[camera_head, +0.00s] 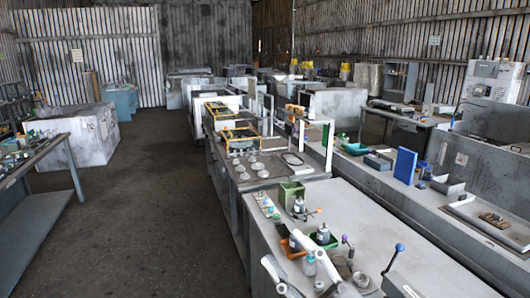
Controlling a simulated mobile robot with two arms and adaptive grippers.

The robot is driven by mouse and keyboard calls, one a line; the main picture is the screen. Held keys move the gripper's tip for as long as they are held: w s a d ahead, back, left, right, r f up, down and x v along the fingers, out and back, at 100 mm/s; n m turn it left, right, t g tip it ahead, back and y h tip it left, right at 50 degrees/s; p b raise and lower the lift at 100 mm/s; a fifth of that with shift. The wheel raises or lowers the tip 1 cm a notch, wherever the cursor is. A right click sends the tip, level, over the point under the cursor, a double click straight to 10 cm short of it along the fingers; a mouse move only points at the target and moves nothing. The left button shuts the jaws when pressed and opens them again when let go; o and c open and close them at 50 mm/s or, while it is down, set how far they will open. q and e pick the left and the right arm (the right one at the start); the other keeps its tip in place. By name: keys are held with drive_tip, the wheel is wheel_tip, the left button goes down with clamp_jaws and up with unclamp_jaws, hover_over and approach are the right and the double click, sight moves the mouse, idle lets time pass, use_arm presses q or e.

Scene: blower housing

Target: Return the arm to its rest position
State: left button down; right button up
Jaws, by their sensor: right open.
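My right gripper (282,249) is at the bottom centre of the head view, above the near end of the grey workbench (375,215). Its two pale fingers are spread apart, pointing up and left, and it is open. I see nothing held between the fingers. A small bottle (310,264) shows in the gap between them, and I cannot tell how far below it stands. The rest of my right arm is mostly cut off by the bottom edge. My left gripper is not in view.
The bench middle is clear. Dark open floor (150,225) lies to the left.

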drive_tip(key=w+d+f+m+t+h, duration=0.45)
drive_tip(key=d+f+m+h, duration=0.7)
drive_tip(key=m+h, duration=0.35)
drive_tip(key=s+d+f+m+g+h, duration=0.1)
drive_tip(key=s+d+f+g+h, duration=0.15)
drive_tip(key=f, duration=0.35)
drive_tip(key=s+d+f+m+g+h, duration=0.1)
drive_tip(key=d+f+g+h, duration=0.1)
drive_tip(key=d+f+g, duration=0.3)
drive_tip(key=s+a+f+g+y, duration=0.1)
drive_tip(key=s+f+g, duration=0.4)
drive_tip(key=s+f, duration=0.4)
drive_tip(key=s+a+f+g, duration=0.1)
drive_tip(key=s+f+g, duration=0.3)
drive_tip(key=s+f, duration=0.5)
wheel_tip(320, 180, down, 28)
drive_tip(key=s+g+b, duration=0.1)
drive_tip(key=s+b, duration=0.2)
drive_tip(key=b, duration=0.2)
drive_tip(key=s+d+f+b, duration=0.1)
drive_tip(key=s+f+b, duration=0.1)
drive_tip(key=s+f, duration=0.6)
drive_tip(key=s+d+f+g+b, duration=0.1)
drive_tip(key=s+f+b, duration=0.2)
drive_tip(key=s+f, duration=0.5)
wheel_tip(320, 180, down, 6)
drive_tip(key=shift+d+r+n+g, duration=0.2)
drive_tip(key=shift+n+g, duration=0.1)
drive_tip(key=shift+n, duration=0.1)
